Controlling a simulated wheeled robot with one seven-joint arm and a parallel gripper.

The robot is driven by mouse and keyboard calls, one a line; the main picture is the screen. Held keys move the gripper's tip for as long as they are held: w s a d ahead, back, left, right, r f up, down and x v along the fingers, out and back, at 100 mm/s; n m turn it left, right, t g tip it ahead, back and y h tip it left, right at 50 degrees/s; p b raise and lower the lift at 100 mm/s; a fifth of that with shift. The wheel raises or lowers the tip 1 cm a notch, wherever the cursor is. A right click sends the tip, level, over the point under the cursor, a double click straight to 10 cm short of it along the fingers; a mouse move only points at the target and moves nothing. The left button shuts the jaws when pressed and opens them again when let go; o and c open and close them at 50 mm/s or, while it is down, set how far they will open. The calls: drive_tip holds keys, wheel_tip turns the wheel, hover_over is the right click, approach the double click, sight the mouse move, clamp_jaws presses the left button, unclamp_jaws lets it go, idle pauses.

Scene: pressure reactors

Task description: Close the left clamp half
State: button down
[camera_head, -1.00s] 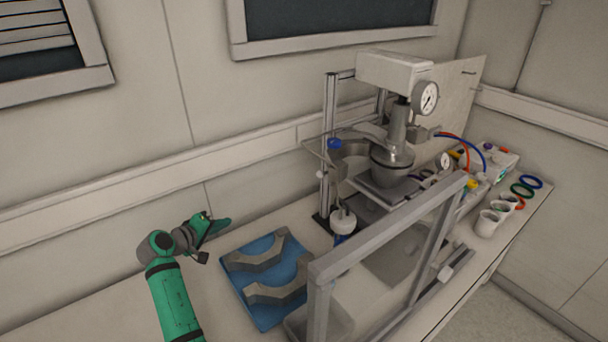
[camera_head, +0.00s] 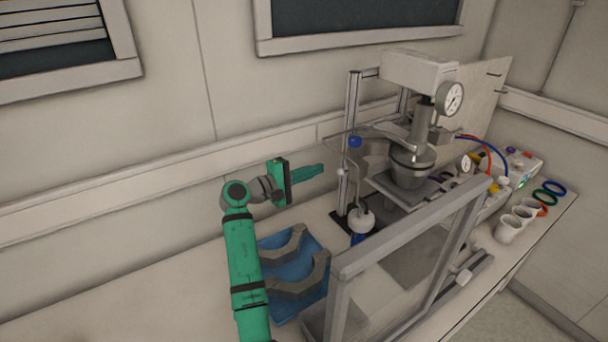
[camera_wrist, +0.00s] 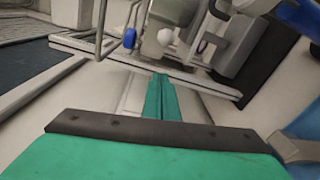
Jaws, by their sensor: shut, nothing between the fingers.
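My gripper (camera_head: 322,168) is shut and empty, its fingers pointing right toward the reactor stand. In the wrist view its green fingers (camera_wrist: 160,78) lie together. The reactor vessel (camera_head: 412,172) stands under the grey head. A grey curved piece (camera_head: 374,160), which looks like the left clamp half, sits at the vessel's left, swung out from it. A blue knob (camera_head: 355,141) is at its outer end; a blue knob also shows in the wrist view (camera_wrist: 129,38). My fingertips are left of this piece with a gap. Whether the piece touches the vessel is unclear.
Two loose grey curved pieces (camera_head: 285,250) lie on a blue tray (camera_head: 290,271) below my arm. A grey framed clear shield (camera_head: 345,262) stands in front of the stand. A white-topped bottle (camera_head: 361,222), gauges and cups (camera_head: 508,228) are nearby. The wall is close behind my arm.

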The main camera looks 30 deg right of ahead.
drive_tip(key=shift+s+d+r, duration=0.2)
drive_tip(key=shift+s+d, duration=1.45)
drive_tip(key=shift+d, duration=0.15)
